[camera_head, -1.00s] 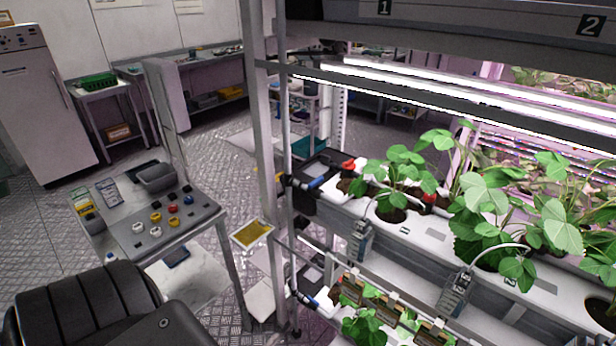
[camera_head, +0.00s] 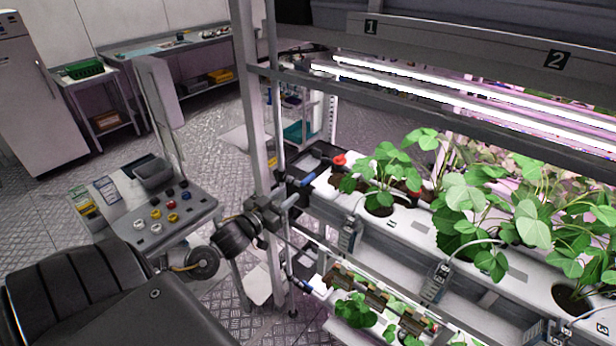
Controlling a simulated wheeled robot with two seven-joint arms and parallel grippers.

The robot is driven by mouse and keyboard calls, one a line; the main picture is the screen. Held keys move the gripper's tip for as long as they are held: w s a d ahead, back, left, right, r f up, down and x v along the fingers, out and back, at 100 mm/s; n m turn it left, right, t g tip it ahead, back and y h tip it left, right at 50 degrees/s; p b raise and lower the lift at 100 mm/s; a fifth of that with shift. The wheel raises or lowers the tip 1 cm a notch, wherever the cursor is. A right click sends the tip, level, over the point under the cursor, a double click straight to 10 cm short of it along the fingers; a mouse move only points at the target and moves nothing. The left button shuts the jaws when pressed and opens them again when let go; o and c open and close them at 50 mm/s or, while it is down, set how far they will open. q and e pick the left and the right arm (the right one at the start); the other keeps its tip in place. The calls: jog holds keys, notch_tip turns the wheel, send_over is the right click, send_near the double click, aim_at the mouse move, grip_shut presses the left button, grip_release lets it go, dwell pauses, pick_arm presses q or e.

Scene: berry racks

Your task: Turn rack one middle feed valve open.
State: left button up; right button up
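Two blue-handled valves show at the left end of rack one. The upper blue valve (camera_head: 306,178) is beside the planted white tray. The lower blue valve (camera_head: 301,284) is at the end of the lower tray. The view does not settle which tier counts as middle. My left gripper (camera_head: 283,206) is at the rack's front left post, just below and left of the upper valve in the picture. Contact with the valve is not clear. Its fingers are small and dark, so their opening cannot be told. My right gripper is not in view.
The rack's upright post (camera_head: 254,110) stands close by my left gripper. Metal floor lies between.

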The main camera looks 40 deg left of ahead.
aim_at(308, 178)
pick_arm(q)
jog(key=w+p, duration=0.3)
jog(key=w, duration=0.6)
jog(key=shift+w+a, duration=0.1)
jog(key=shift+w, duration=0.75)
jog(key=shift+f, duration=0.1)
grip_shut()
